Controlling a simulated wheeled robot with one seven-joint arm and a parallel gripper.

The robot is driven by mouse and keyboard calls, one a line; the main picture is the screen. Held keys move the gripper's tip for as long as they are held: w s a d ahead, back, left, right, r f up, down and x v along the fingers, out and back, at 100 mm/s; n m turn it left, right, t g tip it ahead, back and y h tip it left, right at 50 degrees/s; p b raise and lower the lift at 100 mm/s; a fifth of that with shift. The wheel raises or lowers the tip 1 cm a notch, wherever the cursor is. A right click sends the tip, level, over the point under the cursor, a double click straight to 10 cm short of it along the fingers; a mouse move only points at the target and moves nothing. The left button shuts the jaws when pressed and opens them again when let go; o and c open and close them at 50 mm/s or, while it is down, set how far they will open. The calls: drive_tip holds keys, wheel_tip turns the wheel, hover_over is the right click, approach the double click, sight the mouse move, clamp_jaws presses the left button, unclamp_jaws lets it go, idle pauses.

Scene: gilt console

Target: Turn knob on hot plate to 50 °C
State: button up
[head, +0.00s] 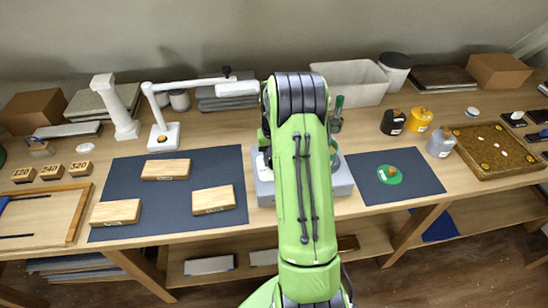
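A light grey box-shaped unit, which looks like the hot plate (343,181), stands near the front of the bench. It shows only as a strip on each side of my green arm. My arm covers its middle, so I cannot see its knob or any scale. My gripper is hidden behind my own arm; I cannot see its fingers or whether they touch the unit.
A dark mat with wooden blocks (166,169) lies to the left. A smaller dark mat (427,178) with a green disc (390,175) lies to the right. Small pots (393,122) and a brown tray (457,136) are further right. A white lamp (163,134) stands behind.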

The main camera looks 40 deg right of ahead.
drive_tip(key=m, duration=0.4)
drive_tip(key=shift+d+r+m, duration=0.1)
drive_tip(key=shift+d+m, duration=0.05)
drive_tip(key=shift+m, duration=0.25)
drive_tip(key=m, duration=0.9)
drive_tip(key=shift+s+b, duration=0.1)
drive_tip(key=shift+b, duration=0.25)
drive_tip(key=shift+s+m, duration=0.1)
drive_tip(key=shift+m, duration=1.7)
drive_tip(key=o, duration=1.1)
drive_tip(key=shift+c, duration=0.2)
wheel_tip(320, 180, up, 16)
drive_tip(key=p, duration=0.2)
